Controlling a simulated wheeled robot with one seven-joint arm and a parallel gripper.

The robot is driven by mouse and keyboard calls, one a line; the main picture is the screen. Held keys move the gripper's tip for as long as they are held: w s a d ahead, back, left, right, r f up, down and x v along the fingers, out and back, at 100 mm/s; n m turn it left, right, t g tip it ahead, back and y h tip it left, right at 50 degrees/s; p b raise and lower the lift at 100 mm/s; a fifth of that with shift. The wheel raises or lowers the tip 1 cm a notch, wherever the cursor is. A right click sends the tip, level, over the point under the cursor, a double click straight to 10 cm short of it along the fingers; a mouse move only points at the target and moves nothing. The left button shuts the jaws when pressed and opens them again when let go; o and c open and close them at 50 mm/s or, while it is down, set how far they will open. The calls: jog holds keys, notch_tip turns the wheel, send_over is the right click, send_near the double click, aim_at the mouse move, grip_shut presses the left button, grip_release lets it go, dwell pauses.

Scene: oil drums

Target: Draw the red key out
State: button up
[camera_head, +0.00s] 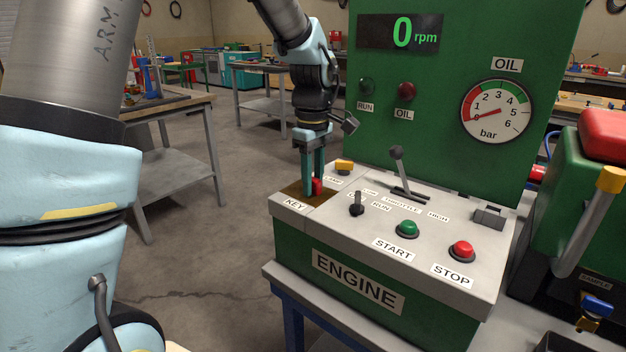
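The red key (317,187) stands at the brown KEY patch (294,189) on the left end of the engine control box. My gripper (314,188) points down over it, with its two teal fingers reaching down to the key. The red part shows between and beside the fingertips. The fingers hide part of the key, and whether they press on it cannot be told. How far the key sits in its slot is also hidden.
Green START (408,228) and red STOP (462,250) buttons sit farther right. A tall green gauge panel (440,100) stands behind. Open floor lies left of the box.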

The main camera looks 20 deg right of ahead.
grip_shut()
jog(key=shift+r+p, duration=1.1)
jog(key=shift+r, duration=0.05)
dwell(0.7)
jog(key=shift+r+p, duration=1.85)
jog(key=shift+r, duration=0.3)
